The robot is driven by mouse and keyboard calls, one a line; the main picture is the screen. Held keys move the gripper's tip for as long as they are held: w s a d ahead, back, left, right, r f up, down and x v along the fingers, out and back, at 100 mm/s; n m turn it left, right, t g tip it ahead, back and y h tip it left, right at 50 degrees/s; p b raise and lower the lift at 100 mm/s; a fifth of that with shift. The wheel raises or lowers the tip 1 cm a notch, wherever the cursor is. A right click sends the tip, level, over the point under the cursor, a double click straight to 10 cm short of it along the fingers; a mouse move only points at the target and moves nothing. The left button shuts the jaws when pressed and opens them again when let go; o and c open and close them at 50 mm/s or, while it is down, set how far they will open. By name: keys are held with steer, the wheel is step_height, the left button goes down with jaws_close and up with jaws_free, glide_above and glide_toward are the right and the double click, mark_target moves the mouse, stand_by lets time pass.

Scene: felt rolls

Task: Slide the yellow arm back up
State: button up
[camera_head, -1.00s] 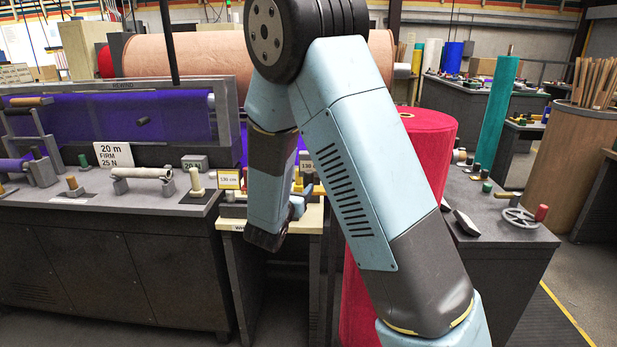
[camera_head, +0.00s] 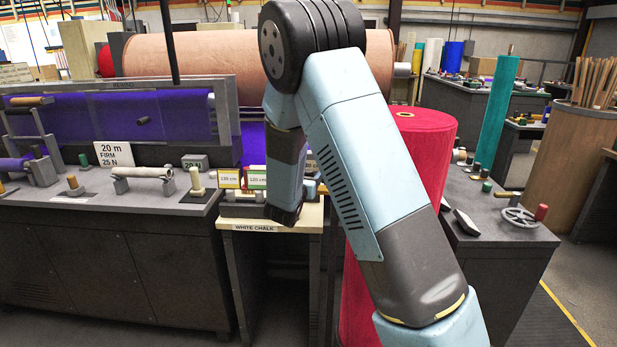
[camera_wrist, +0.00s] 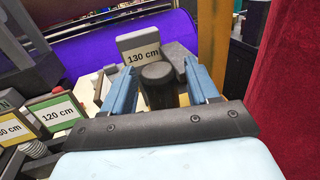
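A yellow-orange upright bar (camera_wrist: 213,38) stands just beyond my gripper in the wrist view. It may be the yellow arm; I cannot be sure, and in the head view my own arm hides that spot. My gripper (camera_wrist: 163,85) has its two blue fingers apart, with a black round-topped knob (camera_wrist: 157,75) between them. A gap shows on the knob's right side; I cannot tell whether the left finger touches it. In the head view my gripper is mostly hidden behind my arm.
A green 120 cm block (camera_wrist: 55,113) and a yellow-framed block (camera_wrist: 12,129) stand to the left. Purple felt (camera_wrist: 120,50) lies behind. A red felt roll (camera_wrist: 288,90) stands close on the right. The white chalk shelf (camera_head: 255,226) shows in the head view.

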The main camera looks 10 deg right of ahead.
jaws_close()
stand_by(0.3)
